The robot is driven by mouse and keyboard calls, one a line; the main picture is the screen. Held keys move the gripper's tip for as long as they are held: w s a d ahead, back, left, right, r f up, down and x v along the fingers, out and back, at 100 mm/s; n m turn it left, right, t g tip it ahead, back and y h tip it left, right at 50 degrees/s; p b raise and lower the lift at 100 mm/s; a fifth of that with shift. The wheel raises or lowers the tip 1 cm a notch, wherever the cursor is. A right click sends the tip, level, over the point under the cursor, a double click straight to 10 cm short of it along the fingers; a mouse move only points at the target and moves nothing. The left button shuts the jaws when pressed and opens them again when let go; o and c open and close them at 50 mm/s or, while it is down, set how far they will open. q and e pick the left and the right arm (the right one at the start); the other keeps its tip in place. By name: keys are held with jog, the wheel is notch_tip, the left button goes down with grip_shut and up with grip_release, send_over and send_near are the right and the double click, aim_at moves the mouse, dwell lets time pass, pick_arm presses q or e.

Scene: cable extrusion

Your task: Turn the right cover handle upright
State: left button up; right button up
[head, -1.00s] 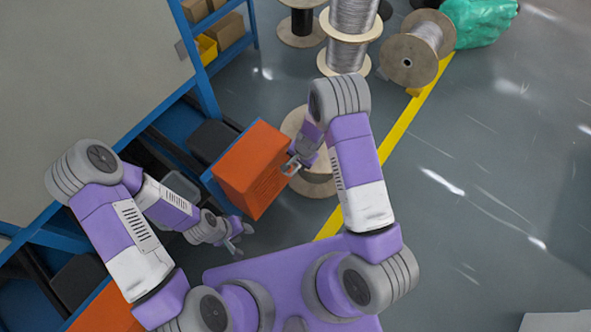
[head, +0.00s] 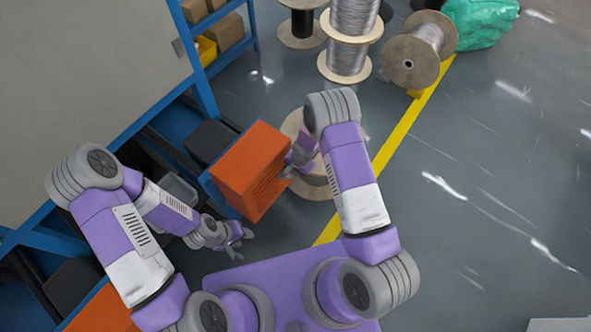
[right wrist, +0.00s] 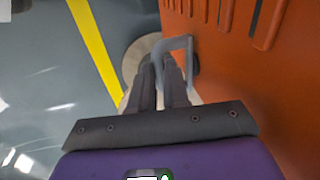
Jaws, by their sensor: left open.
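The orange cover (head: 250,170) stands at the centre of the head view. Its grey U-shaped handle (right wrist: 176,42) juts out from the orange face in the right wrist view. My right gripper (right wrist: 161,75) is at this handle; its two fingers are close together with the outer bar of the handle between them. In the head view my right gripper (head: 290,170) is at the cover's right side, and the handle is hardly visible there. My left gripper (head: 246,235) is open and empty, in front of the cover's lower left.
A wooden cable spool (head: 318,190) stands on the floor right behind my right gripper. More spools (head: 415,55) stand farther back. A blue frame (head: 205,95) and grey panel (head: 80,80) lie left.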

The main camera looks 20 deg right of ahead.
aim_at(292, 177)
grip_shut()
jog(key=shift+s, duration=0.1)
jog(key=shift+s+a+f+t+h+b, duration=0.15)
jog(key=shift+a+t+h+b, duration=0.15)
jog(key=shift+t+h+b, duration=0.45)
jog(key=shift+s+a+t+h, duration=0.15)
jog(key=shift+t+h, duration=0.4)
jog(key=shift+h, duration=0.2)
jog(key=shift+s+a+f+n+t+h+b, duration=0.1)
jog(key=shift+f+n+t+h+b, duration=0.1)
jog(key=shift+t+h, duration=0.25)
jog(key=shift+s+a+f+n+t+h+b, duration=0.1)
jog(key=shift+n+t+h, duration=0.1)
jog(key=shift+t+h, duration=0.25)
jog(key=t+h, duration=0.2)
jog(key=h, duration=0.1)
jog(key=f+t+h, duration=0.1)
jog(key=t+h, duration=0.1)
jog(key=shift+s+a+f+n, duration=0.1)
jog(key=shift+s+a+n, duration=0.1)
jog(key=shift+a+n, duration=0.15)
jog(key=t+h, duration=0.1)
jog(key=f+t+h, duration=0.1)
jog(key=t+h, duration=0.1)
jog(key=shift+d+n, duration=0.1)
jog(key=shift+n, duration=0.25)
jog(key=shift+t, duration=0.3)
